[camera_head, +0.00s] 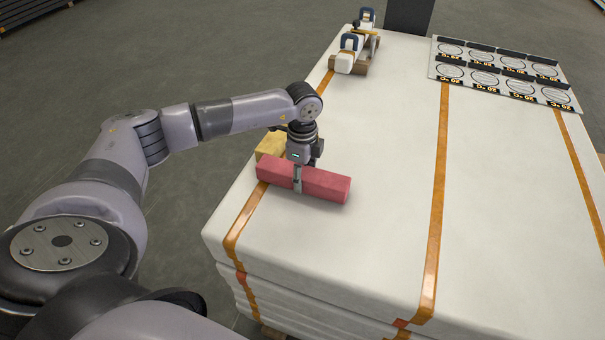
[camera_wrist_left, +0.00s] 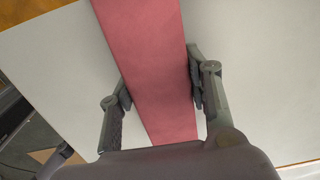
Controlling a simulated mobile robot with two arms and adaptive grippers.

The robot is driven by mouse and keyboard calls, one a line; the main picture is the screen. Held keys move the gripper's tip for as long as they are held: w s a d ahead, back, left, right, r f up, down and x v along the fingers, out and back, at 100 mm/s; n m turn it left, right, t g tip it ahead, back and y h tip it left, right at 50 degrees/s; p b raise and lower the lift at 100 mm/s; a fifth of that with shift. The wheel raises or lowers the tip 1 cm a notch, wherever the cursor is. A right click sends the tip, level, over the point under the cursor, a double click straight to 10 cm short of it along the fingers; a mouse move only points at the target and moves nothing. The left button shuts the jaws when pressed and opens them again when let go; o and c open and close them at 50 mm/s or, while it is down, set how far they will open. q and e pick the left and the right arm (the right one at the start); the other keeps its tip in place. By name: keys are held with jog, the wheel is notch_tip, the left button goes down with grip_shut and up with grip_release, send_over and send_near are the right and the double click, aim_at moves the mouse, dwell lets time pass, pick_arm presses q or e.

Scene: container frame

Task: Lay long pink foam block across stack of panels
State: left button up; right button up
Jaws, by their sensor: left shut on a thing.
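The long pink foam block (camera_head: 325,184) is at the left part of the stack of panels (camera_head: 375,130), lying roughly level. My left gripper (camera_head: 297,186) comes down on it from above and is shut on its middle. In the left wrist view the pink block (camera_wrist_left: 150,60) runs between the two fingers of the left gripper (camera_wrist_left: 160,92), one on each long side, above the white panel top (camera_wrist_left: 250,60). I cannot tell whether the block touches the panel top. My right gripper is not in view.
A yellow block (camera_head: 268,146) sits just behind the pink block. White clamp-like tools (camera_head: 348,55) stand at the far left edge. A sheet with round labels (camera_head: 500,72) lies at the far right. Orange straps (camera_head: 440,180) cross the stack. The middle is clear.

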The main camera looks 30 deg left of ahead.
aim_at(303, 172)
pick_arm(q)
jog(key=shift+f, duration=0.2)
jog(key=o, duration=0.9)
jog(key=shift+o, duration=0.2)
jog(key=shift+r, duration=0.1)
notch_tip(303, 172, up, 12)
jog(key=b, duration=0.1)
